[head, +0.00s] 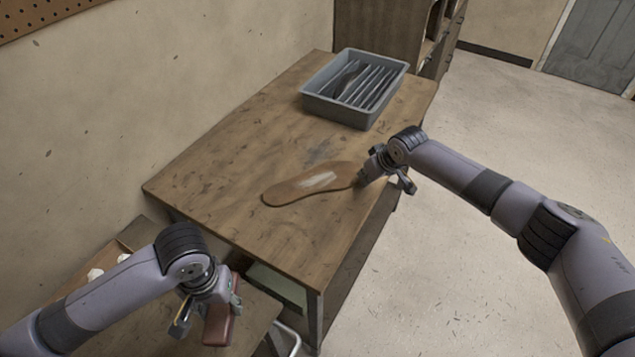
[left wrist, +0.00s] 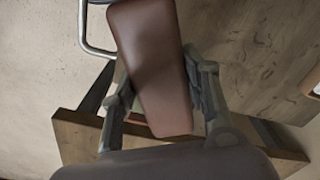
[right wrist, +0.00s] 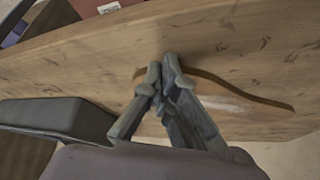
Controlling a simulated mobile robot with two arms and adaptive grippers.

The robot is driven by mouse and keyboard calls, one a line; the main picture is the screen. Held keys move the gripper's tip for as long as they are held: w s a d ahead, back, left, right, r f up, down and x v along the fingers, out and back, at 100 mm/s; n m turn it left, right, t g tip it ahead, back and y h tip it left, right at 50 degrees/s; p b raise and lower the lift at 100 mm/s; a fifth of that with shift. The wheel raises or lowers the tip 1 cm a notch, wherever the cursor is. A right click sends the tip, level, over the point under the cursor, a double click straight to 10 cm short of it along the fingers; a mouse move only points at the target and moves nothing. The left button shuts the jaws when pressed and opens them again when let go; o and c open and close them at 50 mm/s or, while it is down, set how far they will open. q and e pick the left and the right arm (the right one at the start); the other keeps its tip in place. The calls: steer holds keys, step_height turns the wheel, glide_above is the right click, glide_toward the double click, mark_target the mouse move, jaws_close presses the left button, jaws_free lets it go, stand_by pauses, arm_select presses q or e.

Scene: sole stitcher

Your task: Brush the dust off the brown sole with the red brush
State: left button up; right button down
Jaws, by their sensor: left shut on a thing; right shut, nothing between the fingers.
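The brown sole (head: 312,184) lies flat on the wooden workbench with a pale dusty patch on its middle. It also shows in the right wrist view (right wrist: 240,105), partly hidden by my fingers. My left gripper (head: 207,299) is shut on the red brush (head: 222,321), a reddish-brown block held near the bench's lower left side, away from the sole. The brush fills the left wrist view (left wrist: 155,70) between the fingers; I cannot make out bristles. My right gripper (head: 366,179) is shut and empty at the sole's right end; I cannot tell if it touches it.
A grey tray (head: 313,107) with several dark flat pieces stands at the bench's far end. The workbench (head: 225,160) is otherwise clear around the sole. A lower wooden surface with small white items (head: 95,274) lies at lower left. Open floor (head: 500,130) is on the right.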

arm_select(q)
steer(key=shift+f, duration=0.1)
arm_select(e)
steer(key=shift+f, duration=0.2)
